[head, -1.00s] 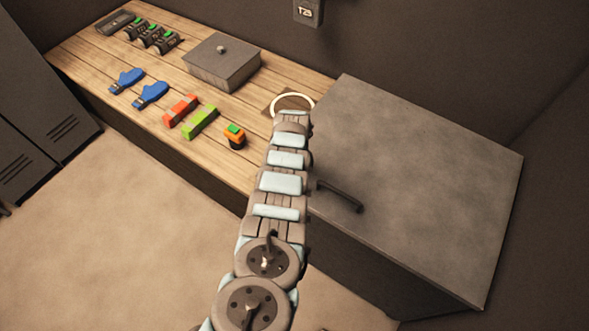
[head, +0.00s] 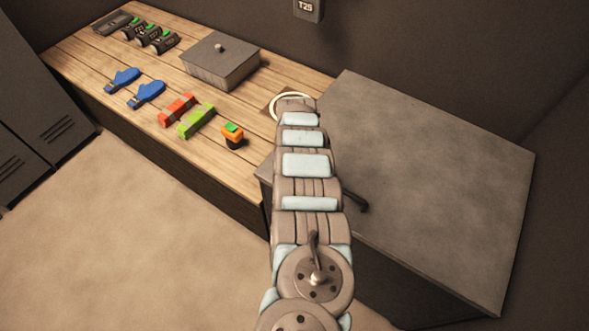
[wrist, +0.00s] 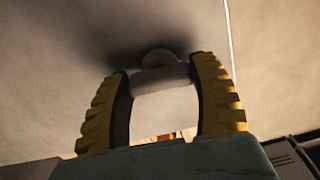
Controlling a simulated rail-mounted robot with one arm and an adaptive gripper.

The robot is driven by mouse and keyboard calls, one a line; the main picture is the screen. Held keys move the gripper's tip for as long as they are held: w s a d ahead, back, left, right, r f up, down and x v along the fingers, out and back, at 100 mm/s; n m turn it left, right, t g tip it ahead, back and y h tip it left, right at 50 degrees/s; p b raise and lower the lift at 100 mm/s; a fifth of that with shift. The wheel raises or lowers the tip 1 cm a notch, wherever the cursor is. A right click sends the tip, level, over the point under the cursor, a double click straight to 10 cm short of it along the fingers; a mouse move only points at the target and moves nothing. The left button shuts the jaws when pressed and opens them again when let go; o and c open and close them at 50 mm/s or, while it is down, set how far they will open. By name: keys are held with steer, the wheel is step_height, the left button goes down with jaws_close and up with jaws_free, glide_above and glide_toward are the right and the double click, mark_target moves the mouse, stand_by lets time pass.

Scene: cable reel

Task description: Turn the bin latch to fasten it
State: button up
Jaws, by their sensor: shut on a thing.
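In the wrist view, my gripper (wrist: 165,77) has its yellow-and-black fingers on either side of a short pale grey bar with a rounded knob behind it, which looks like the latch (wrist: 158,58). The fingers are shut on the bar near their tips. The latch stands against a plain grey-brown surface with a dark shadow around it. In the head view, a large grey box (head: 430,180), apparently the bin, stands at the right with a dark curved handle (head: 356,202). My arm crosses in front of its left edge. The gripper and latch are hidden there.
The wooden bench (head: 240,172) holds a lidded grey box (head: 220,62), blue gloves (head: 146,93), a red block (head: 176,109), a green block (head: 196,121) and an orange-green item (head: 232,136). A pale ring (head: 277,101) is partly behind my arm. Lockers stand left; the floor is clear.

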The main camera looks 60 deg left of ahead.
steer(key=shift+f+n+b, duration=0.1)
steer(key=shift+n+b, duration=0.2)
steer(key=shift+n, duration=0.2)
steer(key=o, duration=1.2)
step_height(320, 180, up, 12)
steer(key=shift+r, duration=0.1)
stand_by(0.5)
